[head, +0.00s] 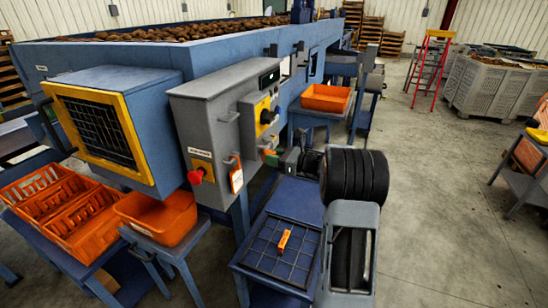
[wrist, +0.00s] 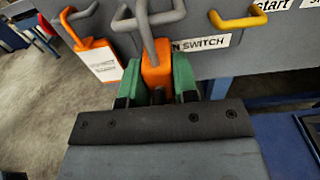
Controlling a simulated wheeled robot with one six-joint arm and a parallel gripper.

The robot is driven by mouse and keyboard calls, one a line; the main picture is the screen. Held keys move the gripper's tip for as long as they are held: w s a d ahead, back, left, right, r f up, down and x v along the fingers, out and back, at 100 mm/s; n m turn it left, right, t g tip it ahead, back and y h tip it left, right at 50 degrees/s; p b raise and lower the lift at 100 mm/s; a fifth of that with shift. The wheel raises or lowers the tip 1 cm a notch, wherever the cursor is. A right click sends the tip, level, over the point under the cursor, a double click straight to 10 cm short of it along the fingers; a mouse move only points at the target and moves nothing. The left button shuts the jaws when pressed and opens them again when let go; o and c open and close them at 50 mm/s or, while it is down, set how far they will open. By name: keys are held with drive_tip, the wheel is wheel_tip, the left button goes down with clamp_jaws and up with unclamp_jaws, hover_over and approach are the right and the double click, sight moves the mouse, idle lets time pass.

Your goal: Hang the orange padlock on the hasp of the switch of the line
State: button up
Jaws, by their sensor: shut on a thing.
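The orange padlock (wrist: 155,68) is upright between the green fingers of my gripper (wrist: 156,84), which is shut on its body. Its grey shackle points up and leaves the top of the wrist view. The shackle crosses a grey bent bar (wrist: 176,14) on the panel, which looks like the hasp; I cannot tell whether it passes through or only in front. A label ending "N SWITCH" (wrist: 203,43) is behind the padlock. In the head view my gripper (head: 276,158) is at the right side of the grey switch box (head: 207,115), with the padlock mostly hidden.
An orange tag (wrist: 97,62) hangs from a grey hook left of the padlock; a yellow handle (wrist: 240,19) is to the right. A red knob (head: 195,177) sits on the box. Below is a blue table (head: 300,200) with a small orange item (head: 284,241).

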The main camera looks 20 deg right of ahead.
drive_tip(key=o, duration=0.9)
drive_tip(key=shift+o, duration=0.2)
drive_tip(key=b+v, duration=0.2)
drive_tip(key=v, duration=1.1)
drive_tip(key=shift+s+d, duration=0.2)
drive_tip(key=shift+d, duration=0.15)
